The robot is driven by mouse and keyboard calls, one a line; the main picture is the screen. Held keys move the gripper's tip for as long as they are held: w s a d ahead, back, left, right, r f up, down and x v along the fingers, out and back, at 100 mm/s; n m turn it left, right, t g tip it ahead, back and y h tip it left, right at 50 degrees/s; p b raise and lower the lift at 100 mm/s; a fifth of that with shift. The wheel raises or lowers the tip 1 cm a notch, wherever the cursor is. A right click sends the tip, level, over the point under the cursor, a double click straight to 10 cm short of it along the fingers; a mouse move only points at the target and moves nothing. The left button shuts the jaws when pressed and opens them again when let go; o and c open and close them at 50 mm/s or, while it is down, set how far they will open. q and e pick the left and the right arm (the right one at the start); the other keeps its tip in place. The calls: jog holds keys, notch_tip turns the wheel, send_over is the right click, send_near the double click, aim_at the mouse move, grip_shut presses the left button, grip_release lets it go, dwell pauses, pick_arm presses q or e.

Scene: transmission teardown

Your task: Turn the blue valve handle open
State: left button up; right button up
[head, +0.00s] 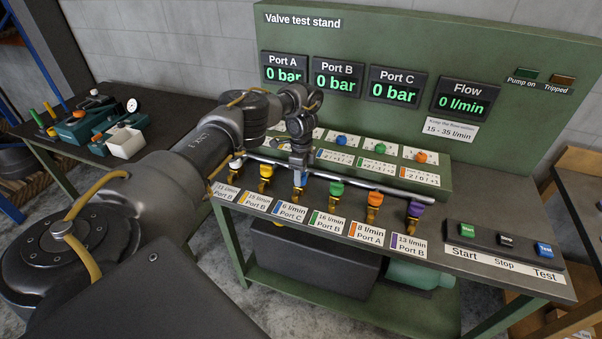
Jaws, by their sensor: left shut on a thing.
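The blue valve handle (304,182) is in the front row of valves on the test stand, above the label "6 l/min Port C". My left gripper (299,178) points down at it and is shut on it. The fingers hide most of the handle, so I cannot tell which way it is turned. The brass valve body below it shows in part. The displays for Port A, Port B, Port C and Flow (466,100) all read 0. My right gripper is out of view.
Yellow (266,171) and green (337,188) valve handles stand close on either side; orange (376,198) and purple (416,209) are further right. A silver rail (390,189) runs behind the row. Start, Stop and Test buttons (505,240) sit at the right.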

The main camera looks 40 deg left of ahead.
pick_arm(q)
jog(key=n+p, duration=0.2)
jog(key=n, duration=0.3)
jog(key=shift+a+r+n, duration=0.1)
jog(key=shift+n, duration=0.3)
dwell(0.4)
jog(key=o, duration=1)
jog(key=shift+c, duration=0.2)
jog(key=shift+p, duration=0.3)
notch_tip(320, 180, up, 11)
jog(key=p, duration=0.3)
jog(key=shift+w+a+f+p, duration=0.2)
jog(key=shift+w+a+p, duration=0.05)
jog(key=shift+a+p, duration=0.15)
jog(key=shift+d, duration=0.1)
